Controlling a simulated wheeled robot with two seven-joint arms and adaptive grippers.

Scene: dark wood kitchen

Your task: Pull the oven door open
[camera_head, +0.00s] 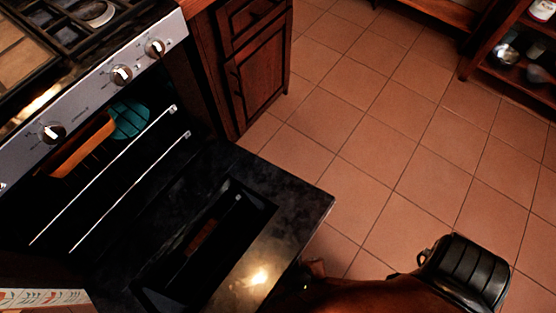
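The oven door (300,205) is folded down and stands wide open, close to level, in front of the oven (70,110). Its inner side faces up, with a dark window panel and a bright glare near the front edge. My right gripper (307,278) is dark and mostly hidden at the door's outer front edge, at the bottom of the view. I cannot tell whether its fingers are open or shut, or whether they touch the door. The door handle is hidden. My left gripper is out of view.
Rack rails (125,195) and a teal round thing (130,118) show in the oven cavity. Knobs (121,75) line the panel above. A wooden cabinet (260,75) stands beside the oven. Shelves (515,75) stand at top right. The tiled floor (400,140) between is clear.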

